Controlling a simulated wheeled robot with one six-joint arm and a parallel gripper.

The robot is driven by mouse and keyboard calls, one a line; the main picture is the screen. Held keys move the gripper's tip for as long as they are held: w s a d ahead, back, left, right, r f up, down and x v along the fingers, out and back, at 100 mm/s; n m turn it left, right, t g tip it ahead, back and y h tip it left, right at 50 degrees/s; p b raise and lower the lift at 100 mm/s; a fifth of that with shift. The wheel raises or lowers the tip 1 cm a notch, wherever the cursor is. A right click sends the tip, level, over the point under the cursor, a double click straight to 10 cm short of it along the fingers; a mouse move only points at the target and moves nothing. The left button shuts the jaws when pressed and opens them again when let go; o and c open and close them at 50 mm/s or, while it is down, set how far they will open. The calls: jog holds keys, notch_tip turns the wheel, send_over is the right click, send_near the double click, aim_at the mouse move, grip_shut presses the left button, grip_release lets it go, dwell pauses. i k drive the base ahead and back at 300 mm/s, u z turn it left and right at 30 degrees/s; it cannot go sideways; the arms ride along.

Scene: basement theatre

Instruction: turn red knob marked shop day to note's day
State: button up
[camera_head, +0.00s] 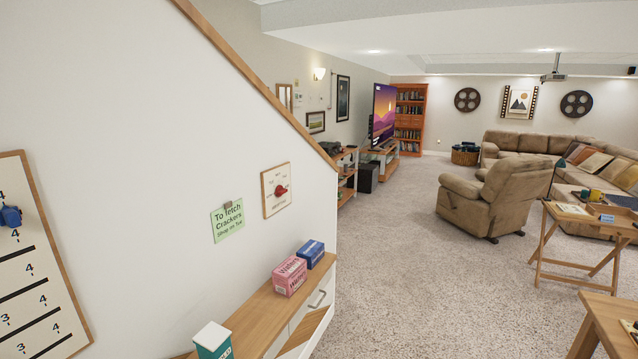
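The red knob (281,190) sits on a pale dial panel (268,206) with a wooden frame, fixed to the white wall. Small labels surround the knob, but they and the knob's exact setting are too small to read. A green note (228,222) hangs on the wall to the left of the panel and lower, held by a dark clip. It reads "To fetch Crackers" and, in smaller letters, what looks like "Shop on Tue". My gripper is not in view.
Below the note, a wooden-topped cabinet (253,316) holds a pink box (290,276), a blue box (311,253) and a teal-and-white carton (213,342). A numbered board (40,270) hangs at left. Carpet (400,270) is open right of the cabinet, before the armchair (493,198) and tray table (570,240).

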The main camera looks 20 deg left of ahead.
aim_at(280, 190)
jog(key=u, duration=0.15)
jog(key=i, duration=0.9)
jog(key=u, duration=1.15)
jog(key=i, duration=0.75)
jog(key=u, duration=0.65)
